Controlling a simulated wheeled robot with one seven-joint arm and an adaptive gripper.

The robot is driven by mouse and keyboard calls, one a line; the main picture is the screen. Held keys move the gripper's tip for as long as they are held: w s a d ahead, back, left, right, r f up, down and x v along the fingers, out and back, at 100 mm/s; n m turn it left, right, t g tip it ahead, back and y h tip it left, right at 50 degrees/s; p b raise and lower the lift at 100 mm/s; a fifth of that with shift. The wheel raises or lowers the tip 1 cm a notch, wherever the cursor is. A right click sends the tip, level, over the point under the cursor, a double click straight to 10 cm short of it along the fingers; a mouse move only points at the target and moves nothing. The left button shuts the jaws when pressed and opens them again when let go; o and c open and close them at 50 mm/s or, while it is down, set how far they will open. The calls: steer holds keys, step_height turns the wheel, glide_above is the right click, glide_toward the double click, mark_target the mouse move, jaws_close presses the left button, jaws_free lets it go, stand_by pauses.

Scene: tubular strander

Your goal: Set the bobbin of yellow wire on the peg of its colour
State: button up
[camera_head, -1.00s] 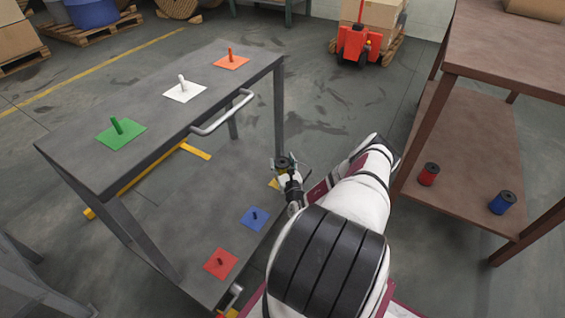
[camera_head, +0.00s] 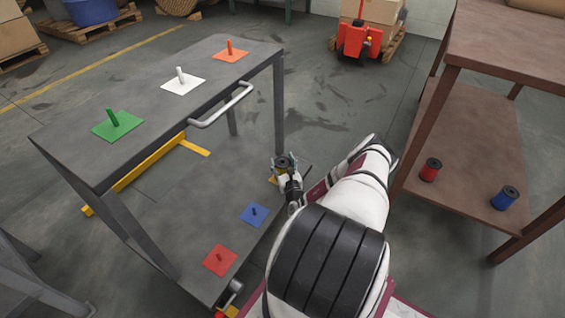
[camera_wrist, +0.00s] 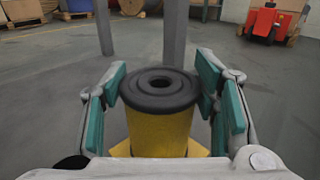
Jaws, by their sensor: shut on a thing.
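My gripper (camera_head: 285,167) is shut on the bobbin of yellow wire, which has a black flange on top. In the wrist view the yellow bobbin (camera_wrist: 160,125) stands upright between the teal finger pads. In the head view my gripper is at the right edge of the grey cart's lower shelf (camera_head: 190,215). A yellow square (camera_head: 273,180) shows partly beside my gripper on that shelf; its peg is hidden. Yellow also shows under the bobbin in the wrist view. I cannot tell whether the bobbin touches the shelf or peg.
The lower shelf also has a blue peg plate (camera_head: 253,215) and a red one (camera_head: 219,260). The upper shelf has green (camera_head: 117,124), white (camera_head: 182,82) and orange (camera_head: 231,52) ones. A grey handle (camera_head: 222,106) juts out. A brown rack (camera_head: 460,165) holds red and blue bobbins.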

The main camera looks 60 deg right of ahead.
steer(key=shift+f, duration=0.25)
steer(key=o, duration=1.5)
steer(key=shift+o, duration=0.2)
steer(key=shift+f, duration=0.1)
steer(key=v, duration=1.2)
